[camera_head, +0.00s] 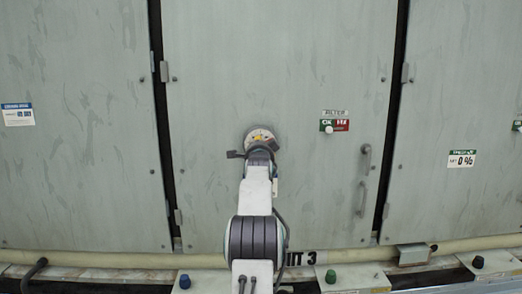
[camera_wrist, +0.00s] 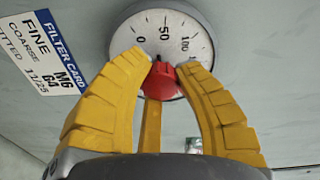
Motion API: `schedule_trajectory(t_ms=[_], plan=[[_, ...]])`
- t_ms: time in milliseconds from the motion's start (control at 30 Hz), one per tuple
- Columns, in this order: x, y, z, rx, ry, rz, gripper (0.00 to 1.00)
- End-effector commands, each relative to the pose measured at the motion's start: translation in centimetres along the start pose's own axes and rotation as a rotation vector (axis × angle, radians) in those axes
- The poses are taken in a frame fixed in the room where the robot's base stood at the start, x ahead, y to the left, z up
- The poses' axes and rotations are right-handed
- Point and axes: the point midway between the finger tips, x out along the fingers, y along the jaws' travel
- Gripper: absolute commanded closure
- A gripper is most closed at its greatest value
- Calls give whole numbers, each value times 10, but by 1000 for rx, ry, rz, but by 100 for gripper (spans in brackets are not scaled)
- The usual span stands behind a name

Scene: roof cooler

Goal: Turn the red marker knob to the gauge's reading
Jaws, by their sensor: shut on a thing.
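The round gauge (camera_wrist: 155,30) has a white face and grey rim, with a scale marked 0, 50 and 100. It also shows on the middle door in the head view (camera_head: 257,131), partly hidden by my arm. The red marker knob (camera_wrist: 161,82) sits low on the gauge face in the wrist view. My gripper (camera_wrist: 165,64) has yellow fingers, shut on the knob from both sides, with a third finger below it. The gripper and lower dial edge hide part of the scale. I cannot make out the gauge's needle or its reading.
A filter card (camera_wrist: 48,52) is beside the gauge in the wrist view. A pale pipe (camera_head: 120,258) runs along the bottom.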

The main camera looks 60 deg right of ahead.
Motion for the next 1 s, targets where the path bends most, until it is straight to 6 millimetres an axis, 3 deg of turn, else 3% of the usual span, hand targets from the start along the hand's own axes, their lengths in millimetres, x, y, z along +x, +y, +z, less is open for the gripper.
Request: schedule_trajectory(t_ms=[367, 400, 600, 700, 1000], plan=[[0, -2, 2, 4, -2, -5, 100], [0, -2, 2, 4, -2, -5, 68], [0, -2, 1, 4, -1, -3, 50], [0, -1, 1, 4, -1, -2, 44], [-1, -1, 0, 3, 0, -1, 44]])
